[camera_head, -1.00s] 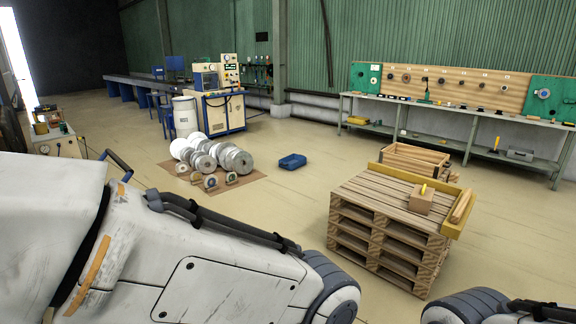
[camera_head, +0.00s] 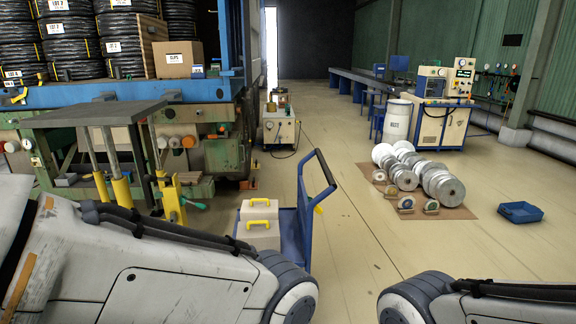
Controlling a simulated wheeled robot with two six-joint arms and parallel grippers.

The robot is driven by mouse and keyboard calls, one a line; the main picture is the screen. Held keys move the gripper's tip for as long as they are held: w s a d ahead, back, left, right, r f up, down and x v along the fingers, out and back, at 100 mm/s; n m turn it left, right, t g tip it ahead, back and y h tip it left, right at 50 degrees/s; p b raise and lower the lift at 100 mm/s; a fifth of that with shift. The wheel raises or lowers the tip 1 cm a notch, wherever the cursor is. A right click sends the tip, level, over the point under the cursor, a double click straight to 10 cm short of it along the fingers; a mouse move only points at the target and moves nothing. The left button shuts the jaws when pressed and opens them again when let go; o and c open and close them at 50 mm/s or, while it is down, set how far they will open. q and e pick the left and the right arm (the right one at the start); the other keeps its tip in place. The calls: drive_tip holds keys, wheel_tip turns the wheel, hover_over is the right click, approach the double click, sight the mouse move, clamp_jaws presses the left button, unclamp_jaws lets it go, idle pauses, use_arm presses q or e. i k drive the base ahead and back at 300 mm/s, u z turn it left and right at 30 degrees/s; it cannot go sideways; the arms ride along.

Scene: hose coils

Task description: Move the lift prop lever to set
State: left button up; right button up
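At left in the head view stands a lift with a grey top plate (camera_head: 92,113) on slanted rods and yellow cylinders (camera_head: 122,190). Yellow upright parts (camera_head: 172,200) stand at its right side, with a small green-handled part (camera_head: 194,204) beside them. I cannot tell which of these is the prop lever, nor its setting. My two arms show only as pale links with dark joints along the bottom edge. Both of my grippers are out of view, and my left arm covers the lift's lower front.
A blue cart (camera_head: 302,222) with beige boxes (camera_head: 259,222) stands right of the lift. Racks of black hose coils (camera_head: 124,42) rise behind it. The middle floor is clear.

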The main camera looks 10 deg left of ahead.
sight(200, 206)
drive_tip(key=u, duration=0.6)
drive_tip(key=i, duration=1)
drive_tip(key=u, duration=0.4)
